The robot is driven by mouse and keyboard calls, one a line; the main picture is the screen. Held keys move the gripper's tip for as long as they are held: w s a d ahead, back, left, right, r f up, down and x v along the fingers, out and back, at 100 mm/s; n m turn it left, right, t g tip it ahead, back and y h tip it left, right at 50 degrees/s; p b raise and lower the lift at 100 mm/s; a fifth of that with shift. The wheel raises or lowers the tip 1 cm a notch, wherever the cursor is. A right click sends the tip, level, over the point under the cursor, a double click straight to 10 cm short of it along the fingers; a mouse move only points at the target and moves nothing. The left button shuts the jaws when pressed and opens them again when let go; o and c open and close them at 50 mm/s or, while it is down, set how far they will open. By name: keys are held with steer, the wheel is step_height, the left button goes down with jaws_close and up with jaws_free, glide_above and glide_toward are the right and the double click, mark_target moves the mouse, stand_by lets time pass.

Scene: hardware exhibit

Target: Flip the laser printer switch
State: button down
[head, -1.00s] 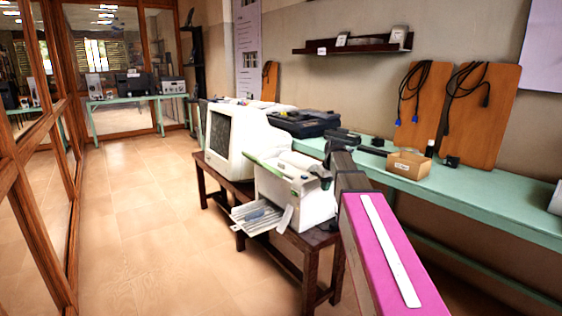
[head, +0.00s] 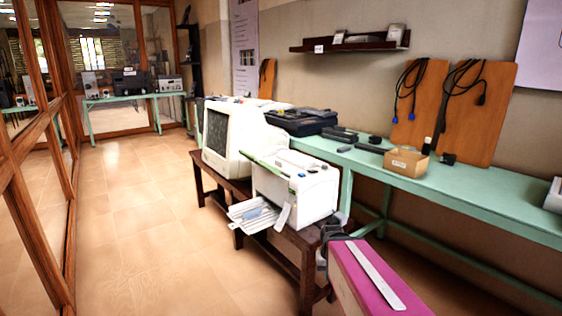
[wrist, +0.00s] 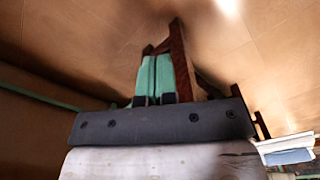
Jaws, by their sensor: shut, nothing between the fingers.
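The laser printer (head: 312,190) is white with a green strip along its top edge. It stands on the near end of a low brown wooden table, its paper tray (head: 256,215) jutting out to the left. I cannot make out its switch. My gripper (wrist: 156,58) shows in the wrist view with its two teal fingers side by side, shut and empty, in front of dark wooden legs. In the head view, its dark end is low by the table's near right edge, largely hidden by my arm. A tray corner (wrist: 287,152) shows at the right of the wrist view.
A white monitor (head: 235,140) stands behind the printer on the low table (head: 233,186). A long green table (head: 480,195) runs along the wall, holding a cardboard box (head: 407,162) and black devices. A wood-framed glass partition is at left; the tiled floor between is free.

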steer(key=w+r+n, duration=0.1)
steer(key=w+r, duration=0.5)
steer(key=w, duration=0.4)
steer(key=n+t+y, duration=0.2)
steer(key=n+y, duration=0.1)
steer(key=n, duration=0.3)
glide_toward(312, 171)
steer(key=x, duration=0.4)
steer(key=w+x, duration=0.1)
steer(key=x, duration=0.2)
steer(key=shift+a+r, duration=0.1)
steer(key=shift+a, duration=0.3)
